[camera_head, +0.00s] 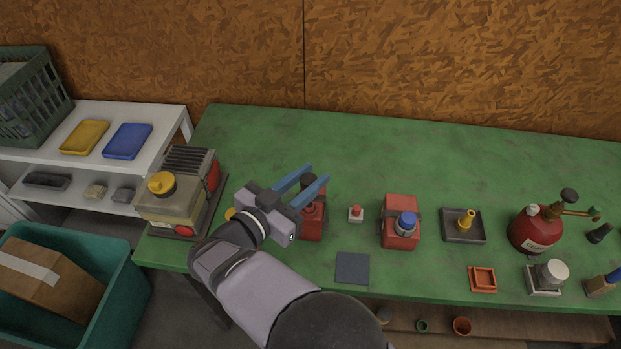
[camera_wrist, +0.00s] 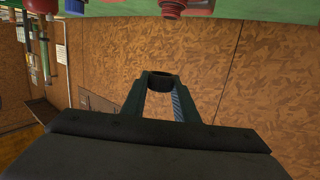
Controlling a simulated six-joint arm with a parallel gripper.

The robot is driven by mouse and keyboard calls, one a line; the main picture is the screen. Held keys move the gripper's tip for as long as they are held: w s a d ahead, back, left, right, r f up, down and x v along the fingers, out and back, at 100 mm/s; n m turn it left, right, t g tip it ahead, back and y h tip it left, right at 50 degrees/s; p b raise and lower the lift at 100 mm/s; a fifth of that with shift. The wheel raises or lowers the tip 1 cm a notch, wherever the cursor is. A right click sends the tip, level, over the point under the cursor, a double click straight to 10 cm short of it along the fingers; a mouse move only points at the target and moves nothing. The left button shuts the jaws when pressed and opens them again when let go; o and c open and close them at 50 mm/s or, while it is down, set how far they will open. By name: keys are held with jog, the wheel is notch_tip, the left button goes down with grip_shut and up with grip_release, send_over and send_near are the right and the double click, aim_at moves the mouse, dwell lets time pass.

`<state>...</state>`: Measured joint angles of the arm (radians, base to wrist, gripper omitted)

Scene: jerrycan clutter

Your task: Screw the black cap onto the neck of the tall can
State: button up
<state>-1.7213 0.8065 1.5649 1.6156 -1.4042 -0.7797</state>
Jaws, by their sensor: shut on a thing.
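My gripper (camera_head: 312,180) has two long blue fingers and is shut on the black cap (camera_head: 309,181). In the wrist view the cap (camera_wrist: 161,81) sits between the fingertips as a dark round piece. A red can (camera_head: 312,222), which I take to be the tall can, stands on the bench behind and below the fingers. My gripper and its fingers partly hide it, and its neck is not clear in the head view. In the wrist view a red part (camera_wrist: 172,8) at the top edge stands apart from the cap; I cannot tell for sure which can it belongs to.
A red can with a blue cap (camera_head: 405,222) and a small red-topped piece (camera_head: 356,213) stand to the right. A generator-like machine (camera_head: 180,195) is left. A dark square mat (camera_head: 352,268) lies in front. The green bench (camera_head: 290,130) is clear at the back.

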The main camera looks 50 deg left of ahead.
aim_at(309, 205)
jog(key=shift+f+b, duration=1.4)
jog(key=shift+f, duration=1.45)
jog(key=shift+p, duration=0.55)
jog(key=shift+f+b, duration=0.55)
jog(key=shift+f, duration=0.4)
dwell(0.4)
jog(key=o, duration=1.1)
jog(key=shift+s, duration=0.1)
